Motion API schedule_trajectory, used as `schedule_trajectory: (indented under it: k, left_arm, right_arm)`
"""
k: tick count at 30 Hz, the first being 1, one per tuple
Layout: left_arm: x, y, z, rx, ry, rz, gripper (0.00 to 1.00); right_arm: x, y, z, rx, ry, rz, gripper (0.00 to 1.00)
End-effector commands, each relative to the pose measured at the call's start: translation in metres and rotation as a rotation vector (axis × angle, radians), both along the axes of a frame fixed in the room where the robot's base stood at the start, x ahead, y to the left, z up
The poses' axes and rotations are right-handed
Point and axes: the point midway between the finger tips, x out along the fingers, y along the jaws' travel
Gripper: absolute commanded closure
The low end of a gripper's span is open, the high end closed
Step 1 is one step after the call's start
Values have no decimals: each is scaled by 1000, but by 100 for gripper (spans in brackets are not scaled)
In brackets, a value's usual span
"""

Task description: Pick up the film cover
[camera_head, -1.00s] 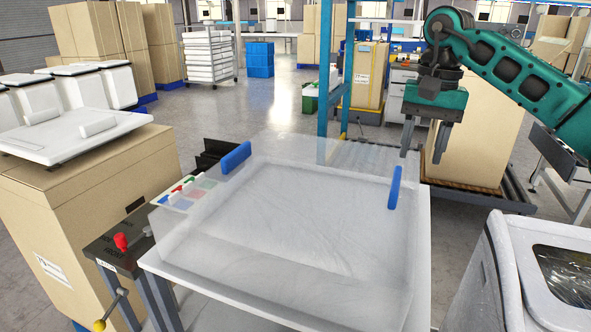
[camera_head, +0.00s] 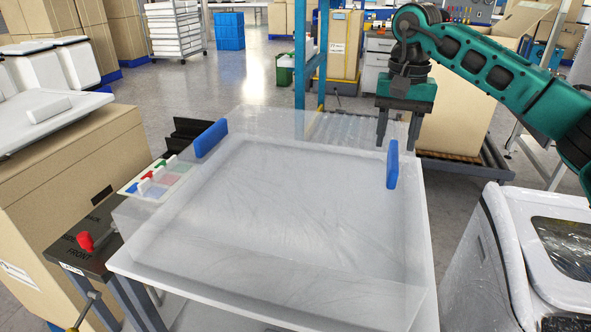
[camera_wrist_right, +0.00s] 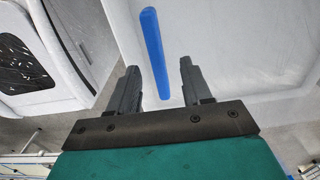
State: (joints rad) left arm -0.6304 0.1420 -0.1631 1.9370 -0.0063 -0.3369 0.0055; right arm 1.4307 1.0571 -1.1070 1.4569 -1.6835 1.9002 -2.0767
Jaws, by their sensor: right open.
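A clear film cover (camera_head: 290,215) lies over the white table in the middle of the head view. It has a blue tab (camera_head: 211,138) at its upper left and another blue tab (camera_head: 392,165) at its right edge. My right gripper (camera_head: 397,147) is open and empty, pointing down near the right blue tab. In the right wrist view the right blue tab (camera_wrist_right: 154,52) runs between the lines of the two open fingers (camera_wrist_right: 158,82), and it looks apart from both. My left gripper is not in view.
A white machine with a dark window (camera_head: 540,255) stands at the right. A large cardboard box (camera_head: 75,180) with white parts on it stands at the left. A small panel with coloured switches (camera_head: 157,180) and a red-knobbed control (camera_head: 86,241) sit left of the table.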

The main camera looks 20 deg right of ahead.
Motion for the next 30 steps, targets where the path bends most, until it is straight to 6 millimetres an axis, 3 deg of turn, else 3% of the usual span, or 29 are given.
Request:
schedule_trajectory:
  k: [9, 19, 30]
  left_arm:
    - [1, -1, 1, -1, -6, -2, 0]
    - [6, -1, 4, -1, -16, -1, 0]
    - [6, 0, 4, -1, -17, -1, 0]
  right_arm:
    - [-4, -4, -44, -1, 3, 0, 51]
    - [-3, -3, -50, -1, 1, 0, 52]
    - [-3, -3, -50, -1, 1, 0, 87]
